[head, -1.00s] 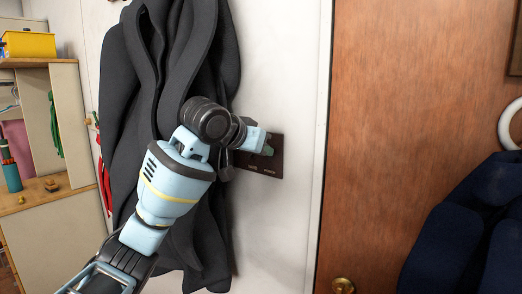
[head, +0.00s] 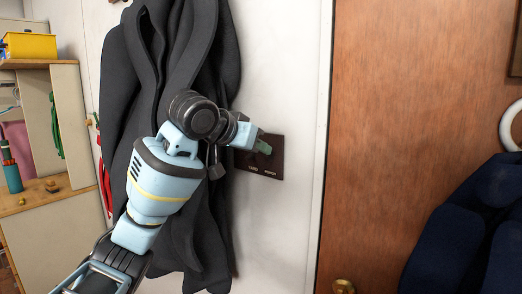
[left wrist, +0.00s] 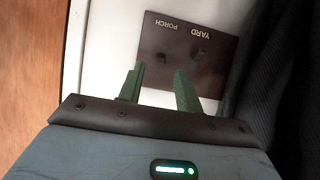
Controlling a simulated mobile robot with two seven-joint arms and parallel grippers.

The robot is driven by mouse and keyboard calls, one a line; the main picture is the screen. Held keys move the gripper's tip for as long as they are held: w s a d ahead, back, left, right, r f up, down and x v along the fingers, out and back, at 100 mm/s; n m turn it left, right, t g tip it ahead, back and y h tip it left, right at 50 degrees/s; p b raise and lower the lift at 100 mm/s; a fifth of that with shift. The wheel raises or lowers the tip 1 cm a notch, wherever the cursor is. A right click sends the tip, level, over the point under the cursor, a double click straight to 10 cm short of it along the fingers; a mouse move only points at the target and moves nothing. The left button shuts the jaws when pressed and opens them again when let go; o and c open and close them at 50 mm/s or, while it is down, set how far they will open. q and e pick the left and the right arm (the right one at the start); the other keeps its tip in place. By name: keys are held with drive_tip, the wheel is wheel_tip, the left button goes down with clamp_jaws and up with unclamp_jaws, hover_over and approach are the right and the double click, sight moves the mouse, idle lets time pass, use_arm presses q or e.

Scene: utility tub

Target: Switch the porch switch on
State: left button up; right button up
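The dark brown switch plate (head: 270,171) is on the white wall, left of the brown door. In the left wrist view the plate (left wrist: 187,75) appears upside down, with the labels PORCH and YARD. The small dark porch switch (left wrist: 160,55) is beside the yard switch (left wrist: 197,52); I cannot tell which way either is set. My left gripper (head: 263,146) is in front of the plate and hides the switches in the head view. In the left wrist view its green fingers (left wrist: 158,78) are apart, with nothing between them. My right gripper is not in view.
A dark grey coat (head: 190,60) hangs on the wall just left of the plate, behind my left arm. The brown door (head: 420,110) has a brass knob (head: 343,286). A navy garment (head: 470,225) hangs at right. Wooden shelving (head: 45,205) stands at left.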

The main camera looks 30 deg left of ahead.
use_arm(q)
drive_tip(key=shift+v, duration=2.25)
drive_tip(key=w+d+f+g+h, duration=0.1)
drive_tip(key=w+d+f, duration=0.15)
drive_tip(key=f, duration=0.65)
drive_tip(key=w+d+f, duration=0.2)
drive_tip(key=w+f, duration=0.1)
drive_tip(key=f, duration=0.7)
drive_tip(key=s+d+f+h, duration=0.1)
drive_tip(key=s+d+f, duration=0.1)
drive_tip(key=f, duration=0.9)
drive_tip(key=s+d+f, duration=0.2)
drive_tip(key=d+f, duration=0.1)
drive_tip(key=f, duration=0.8)
drive_tip(key=s+d+f+g, duration=0.1)
drive_tip(key=s+d+f, duration=0.1)
drive_tip(key=s+f, duration=1.05)
drive_tip(key=s+d+f, duration=0.1)
drive_tip(key=s+f, duration=0.4)
drive_tip(key=s, duration=0.4)
drive_tip(key=s+d+f+m+y, duration=0.1)
drive_tip(key=s+d+f, duration=0.1)
drive_tip(key=s+f, duration=0.3)
drive_tip(key=s, duration=0.4)
drive_tip(key=shift+d+f+g, duration=0.2)
drive_tip(key=shift+f+g, duration=0.1)
drive_tip(key=shift+g, duration=0.1)
